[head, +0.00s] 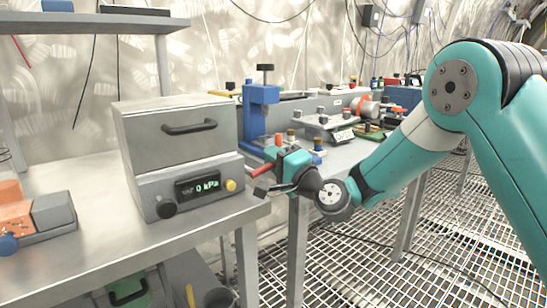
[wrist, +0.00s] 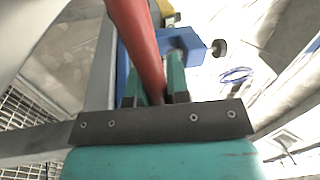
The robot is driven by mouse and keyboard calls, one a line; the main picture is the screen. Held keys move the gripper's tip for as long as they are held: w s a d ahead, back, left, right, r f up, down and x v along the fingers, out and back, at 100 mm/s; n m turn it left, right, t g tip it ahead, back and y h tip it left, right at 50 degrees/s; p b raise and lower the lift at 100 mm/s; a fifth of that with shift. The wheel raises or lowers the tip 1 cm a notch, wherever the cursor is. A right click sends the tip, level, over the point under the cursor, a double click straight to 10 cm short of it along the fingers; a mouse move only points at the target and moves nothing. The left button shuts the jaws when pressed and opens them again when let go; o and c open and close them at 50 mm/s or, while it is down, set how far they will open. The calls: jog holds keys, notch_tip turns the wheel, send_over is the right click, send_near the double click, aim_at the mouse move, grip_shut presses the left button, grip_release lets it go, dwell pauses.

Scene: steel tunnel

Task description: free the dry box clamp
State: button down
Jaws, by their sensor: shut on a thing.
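The grey dry box (head: 180,140) stands on the left steel bench, with a black handle on its front. Its lower panel has a display (head: 198,187) reading 0 kPa, between a black knob and a yellow knob. My gripper (head: 274,162) is just right of the box, shut on a red bar (head: 262,170). In the wrist view the red bar (wrist: 140,40) runs from the top edge down between my two teal fingers (wrist: 155,82). Its lower end is hidden behind my gripper's dark plate. I cannot tell how the bar joins the clamp.
A blue upright stand (head: 261,112) with a black top knob is behind my gripper. A second bench beyond holds several fittings and a metal block (head: 330,125). An orange and grey device (head: 38,217) sits at the left bench's front. Grating floor (head: 360,270) is open at right.

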jog(key=c, duration=1.1)
grip_release()
jog(key=b+v, duration=1.2)
jog(key=v, duration=0.5)
jog(key=shift+s, duration=0.2)
jog(key=shift+d+f, duration=0.1)
